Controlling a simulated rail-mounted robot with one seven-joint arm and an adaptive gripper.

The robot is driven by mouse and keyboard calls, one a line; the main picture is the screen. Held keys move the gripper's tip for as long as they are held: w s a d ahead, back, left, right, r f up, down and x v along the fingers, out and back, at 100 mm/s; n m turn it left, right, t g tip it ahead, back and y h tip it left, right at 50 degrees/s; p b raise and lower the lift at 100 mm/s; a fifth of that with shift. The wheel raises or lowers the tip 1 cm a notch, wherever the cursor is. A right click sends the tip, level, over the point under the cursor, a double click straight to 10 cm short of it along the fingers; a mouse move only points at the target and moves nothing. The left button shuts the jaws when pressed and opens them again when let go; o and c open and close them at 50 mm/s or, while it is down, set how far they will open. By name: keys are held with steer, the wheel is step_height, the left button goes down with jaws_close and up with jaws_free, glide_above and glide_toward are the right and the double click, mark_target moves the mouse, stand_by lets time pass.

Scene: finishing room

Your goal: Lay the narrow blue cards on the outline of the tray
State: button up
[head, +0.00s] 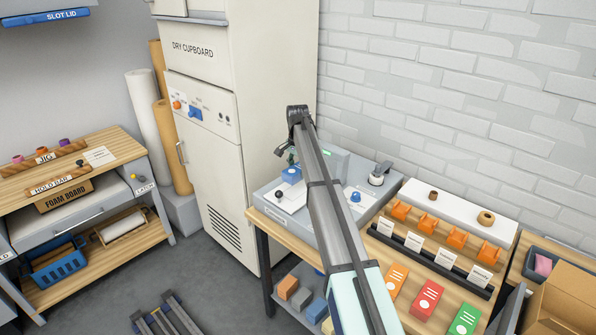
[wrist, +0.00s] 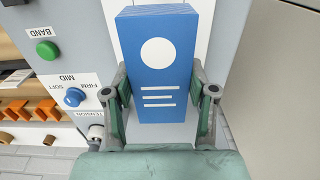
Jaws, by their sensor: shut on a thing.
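A narrow stack of blue cards (wrist: 162,78) with a white circle and white lines on its face stands between my fingers in the wrist view. My gripper (wrist: 165,98) is shut on its two sides. In the head view the blue cards (head: 291,175) show small below my gripper (head: 289,158), at the grey banding machine (head: 262,204). A white plate (head: 291,199) lies on the machine beside them. I cannot tell whether the cards touch the surface. I cannot make out a tray outline; my arm hides part of the machine.
A green BAND button (wrist: 47,50) and a blue tension knob (wrist: 74,97) stand on the machine. Orange (head: 395,279), red (head: 427,299) and green (head: 465,320) cards lie at the bench front. An orange-holder rack (head: 428,255) is right of my arm. The cupboard (head: 245,110) stands close left.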

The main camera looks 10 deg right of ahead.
mark_target(298, 190)
steer(key=shift+f+b, duration=1.25)
steer(key=shift+f, duration=1.95)
steer(key=o, duration=1.7)
steer(key=shift+r, duration=0.2)
steer(key=shift+r+p, duration=0.55)
steer(key=shift+r, duration=0.35)
steer(key=shift+r, duration=0.15)
steer(key=shift+r+p, duration=1.45)
steer(key=shift+r, duration=1.4)
